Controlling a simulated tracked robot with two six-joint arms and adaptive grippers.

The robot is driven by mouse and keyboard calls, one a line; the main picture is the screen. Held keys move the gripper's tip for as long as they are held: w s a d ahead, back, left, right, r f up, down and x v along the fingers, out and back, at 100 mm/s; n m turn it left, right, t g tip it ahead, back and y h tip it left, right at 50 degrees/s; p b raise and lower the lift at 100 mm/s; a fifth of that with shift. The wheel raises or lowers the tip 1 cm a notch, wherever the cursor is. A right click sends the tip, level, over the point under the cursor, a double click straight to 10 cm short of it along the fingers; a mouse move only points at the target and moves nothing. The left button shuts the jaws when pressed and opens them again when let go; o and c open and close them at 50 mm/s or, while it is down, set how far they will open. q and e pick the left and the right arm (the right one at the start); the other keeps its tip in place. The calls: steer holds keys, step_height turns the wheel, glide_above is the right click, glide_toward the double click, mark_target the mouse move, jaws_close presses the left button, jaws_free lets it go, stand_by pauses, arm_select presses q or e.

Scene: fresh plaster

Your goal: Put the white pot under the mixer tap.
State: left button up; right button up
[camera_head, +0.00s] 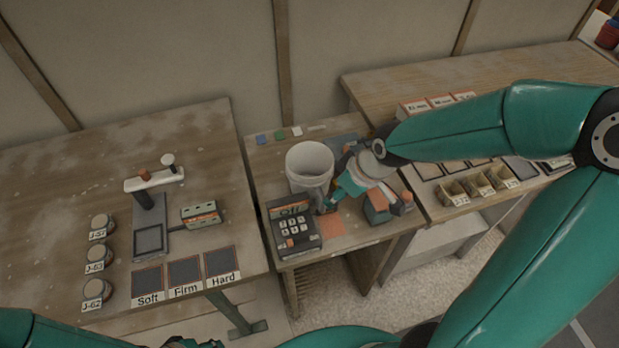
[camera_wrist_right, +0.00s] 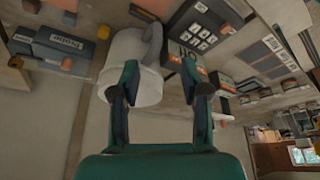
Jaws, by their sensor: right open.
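The white pot (camera_head: 310,158) stands upright on the middle table, its open top facing up. In the right wrist view the pot (camera_wrist_right: 128,58) is beside and partly behind one finger, with its grey handle (camera_wrist_right: 153,38) beyond the gap. My right gripper (camera_head: 326,196) is open, at the pot's front right side; in its wrist view the gripper (camera_wrist_right: 161,76) has its fingers apart. I cannot tell whether a finger touches the pot. A dark grey labelled box (camera_wrist_right: 62,46) beside the pot may be the mixer; its tap is not clear. My left gripper (camera_head: 192,343) is barely in at the bottom edge.
A keypad device (camera_head: 293,228) stands in front of the pot, with an orange square (camera_head: 331,224) to its right. The left table holds a white-barred stand (camera_head: 150,205), several jars and dark pads. Small bins (camera_head: 478,184) line the right table.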

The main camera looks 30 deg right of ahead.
mark_target(323, 205)
steer(key=b+x, duration=0.2)
steer(key=x, duration=0.9)
steer(key=shift+d+b, duration=0.2)
steer(key=shift+b, duration=0.2)
steer(key=shift+r, duration=0.1)
jaws_close()
